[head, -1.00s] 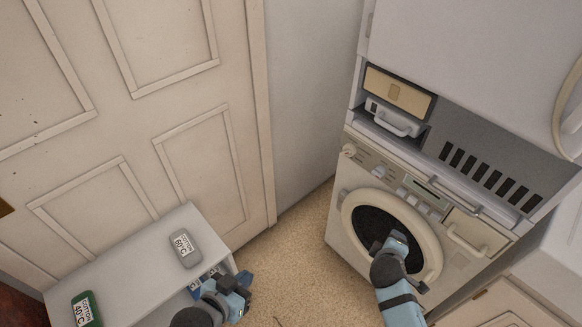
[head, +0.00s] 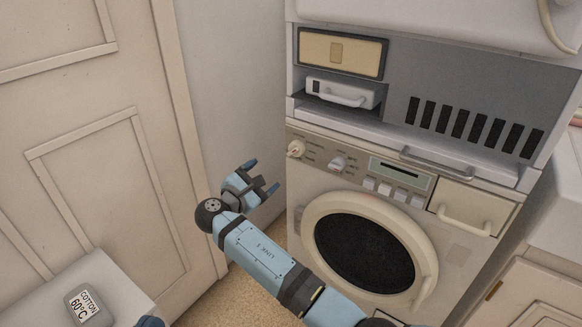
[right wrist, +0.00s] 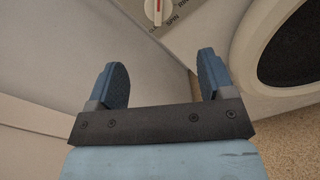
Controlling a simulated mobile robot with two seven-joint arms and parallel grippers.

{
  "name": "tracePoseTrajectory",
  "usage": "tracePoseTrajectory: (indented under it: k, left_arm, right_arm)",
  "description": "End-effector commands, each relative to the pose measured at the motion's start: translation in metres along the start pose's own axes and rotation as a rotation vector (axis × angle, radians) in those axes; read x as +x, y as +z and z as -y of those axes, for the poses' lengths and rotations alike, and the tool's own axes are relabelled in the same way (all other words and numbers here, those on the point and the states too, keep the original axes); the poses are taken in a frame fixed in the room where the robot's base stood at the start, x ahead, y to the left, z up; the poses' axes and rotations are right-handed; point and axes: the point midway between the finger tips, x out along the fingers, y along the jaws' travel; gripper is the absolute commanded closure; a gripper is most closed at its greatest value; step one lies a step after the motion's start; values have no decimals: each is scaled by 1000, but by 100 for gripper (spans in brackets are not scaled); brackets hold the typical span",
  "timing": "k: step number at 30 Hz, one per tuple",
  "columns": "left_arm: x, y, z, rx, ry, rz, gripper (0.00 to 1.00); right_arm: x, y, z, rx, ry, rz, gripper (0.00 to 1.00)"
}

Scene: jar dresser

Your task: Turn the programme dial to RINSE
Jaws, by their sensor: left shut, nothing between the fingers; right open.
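The washing machine's cream dial (head: 296,149) sits at the left end of the control panel (head: 318,155). A second knob (head: 338,163) is to its right. In the right wrist view a white dial with a red line (right wrist: 157,10) is cut by the top edge; "SPIN" is printed beside it, and other labels are partly cropped. My right gripper (head: 264,176) is open and empty, left of and below the dial, apart from it. Its spread fingers also show in the right wrist view (right wrist: 164,58). Only a sliver of my left gripper (head: 150,321) shows at the bottom edge.
The round door (head: 365,252) and a drawer with a handle (head: 468,212) are on the machine's front. A shelf with a handled tray (head: 343,92) is above. A panelled door stands left.

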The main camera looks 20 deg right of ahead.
Motion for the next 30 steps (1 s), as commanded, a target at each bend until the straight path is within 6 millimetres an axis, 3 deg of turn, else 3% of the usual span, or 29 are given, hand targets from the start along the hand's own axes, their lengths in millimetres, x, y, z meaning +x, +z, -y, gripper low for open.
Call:
tracePoseTrajectory:
  k: [5, 21, 30]
  left_arm:
    - [-1, 2, -1, -3, 9, -5, 100]
    - [-3, 52, 6, -8, 24, 156, 100]
    - [-4, 64, 7, -8, 29, 206, 100]
  right_arm:
    - [7, -2, 0, -5, 0, 13, 25]
    - [110, -2, 1, -4, 0, 11, 25]
    - [137, 0, 0, -4, 0, 9, 25]
